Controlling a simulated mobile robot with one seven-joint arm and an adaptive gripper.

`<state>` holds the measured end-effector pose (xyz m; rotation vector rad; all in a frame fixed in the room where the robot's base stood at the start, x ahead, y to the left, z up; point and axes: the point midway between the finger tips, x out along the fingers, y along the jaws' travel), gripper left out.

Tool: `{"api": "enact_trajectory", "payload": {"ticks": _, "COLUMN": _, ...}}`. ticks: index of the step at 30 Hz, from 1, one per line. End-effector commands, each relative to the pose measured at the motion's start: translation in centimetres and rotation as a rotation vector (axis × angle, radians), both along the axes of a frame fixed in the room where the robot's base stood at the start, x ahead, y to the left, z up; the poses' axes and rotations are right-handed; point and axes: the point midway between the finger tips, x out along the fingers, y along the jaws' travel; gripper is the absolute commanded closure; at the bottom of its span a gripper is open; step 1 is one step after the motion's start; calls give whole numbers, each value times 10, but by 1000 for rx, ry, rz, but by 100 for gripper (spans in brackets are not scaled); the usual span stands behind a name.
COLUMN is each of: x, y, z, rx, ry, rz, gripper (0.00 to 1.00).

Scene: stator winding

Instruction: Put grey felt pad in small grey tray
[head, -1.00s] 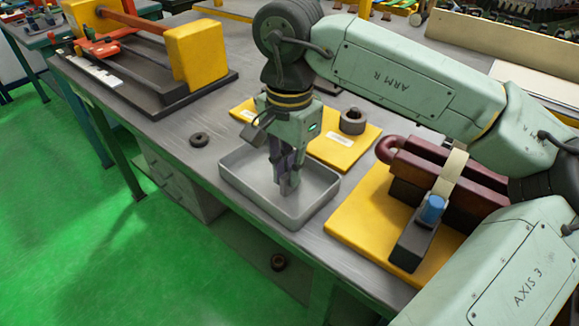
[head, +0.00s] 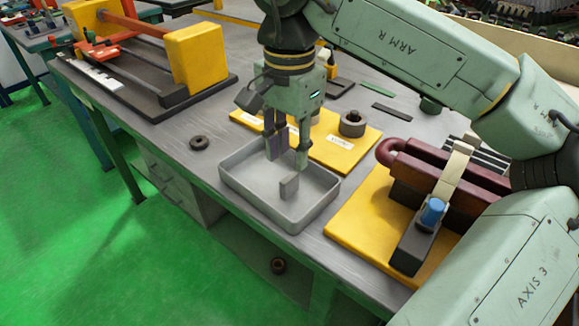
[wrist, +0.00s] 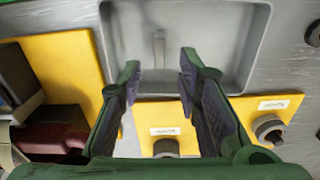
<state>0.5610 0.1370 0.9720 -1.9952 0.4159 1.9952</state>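The grey felt pad (head: 289,187) is a small grey piece standing on its edge inside the small grey tray (head: 232,194), near the tray's middle. In the wrist view the pad (wrist: 159,48) shows as a narrow upright strip within the tray (wrist: 252,45). My gripper (head: 286,160) is above the tray, its fingers spread apart with nothing between them. The wrist view also shows the open gripper fingers (wrist: 158,72), with the pad beyond their tips. The pad is apart from both fingers.
A yellow board (head: 345,155) with a dark ring (head: 352,123) lies behind the tray. A yellow base (head: 350,228) with a dark red clamp-like fixture (head: 440,172) stands to the right. Another dark ring (head: 200,142) lies left of the tray on the grey bench.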

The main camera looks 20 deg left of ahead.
Motion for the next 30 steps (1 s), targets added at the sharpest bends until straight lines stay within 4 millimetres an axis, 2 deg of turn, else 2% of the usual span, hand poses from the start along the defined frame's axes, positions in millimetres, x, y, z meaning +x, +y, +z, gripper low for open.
{"api": "enact_trajectory", "payload": {"ticks": 3, "x": 0, "y": 1, "z": 27, "rx": 1, "ry": -2, "rz": -1, "gripper": 69}}
{"api": "enact_trajectory", "payload": {"ticks": 6, "x": 0, "y": 1, "z": 45, "rx": 1, "ry": -1, "rz": 1, "gripper": 69}}
{"api": "enact_trajectory", "payload": {"ticks": 12, "x": 0, "y": 0, "z": 65, "rx": 0, "ry": 0, "rz": 1, "gripper": 69}}
{"api": "enact_trajectory", "payload": {"ticks": 30, "x": 0, "y": 0, "z": 68, "rx": 0, "ry": 1, "rz": 1, "gripper": 69}}
